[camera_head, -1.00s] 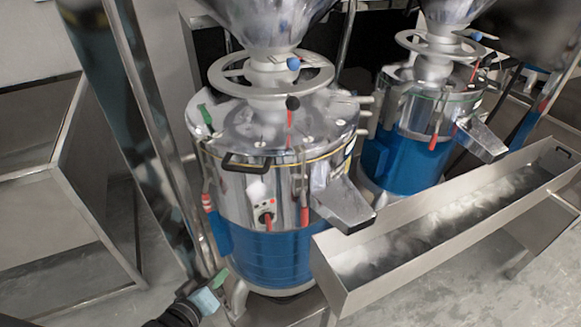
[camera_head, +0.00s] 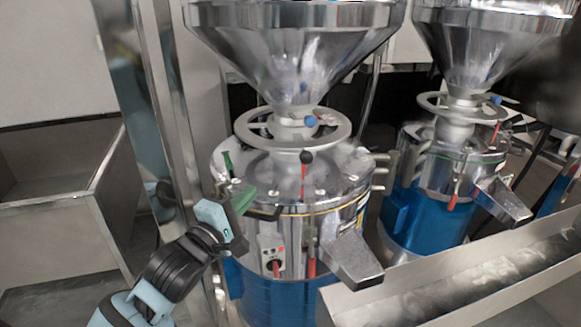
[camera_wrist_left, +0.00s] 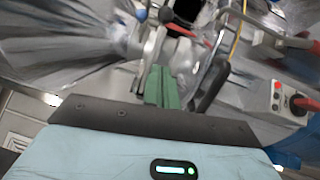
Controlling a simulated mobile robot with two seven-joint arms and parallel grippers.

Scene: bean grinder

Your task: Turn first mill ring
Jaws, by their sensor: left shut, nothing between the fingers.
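The nearer mill (camera_head: 330,170) stands in the middle of the head view. Its silver ring (camera_head: 341,137) lies level around the neck under the steel funnel (camera_head: 290,50), with a blue knob (camera_head: 311,121) beside the neck. My left gripper (camera_head: 243,196) is shut and empty, with its green fingers close to the front left of the mill's lid, below and left of the ring. I cannot tell whether the fingers touch the mill. In the left wrist view the shut green fingers (camera_wrist_left: 163,87) point at blurred mill parts. My right gripper is not in view.
A second mill (camera_head: 420,210) with its own ring stands at right. A steel trough (camera_head: 450,285) crosses the lower right. A steel post (camera_head: 165,90) rises behind my left arm.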

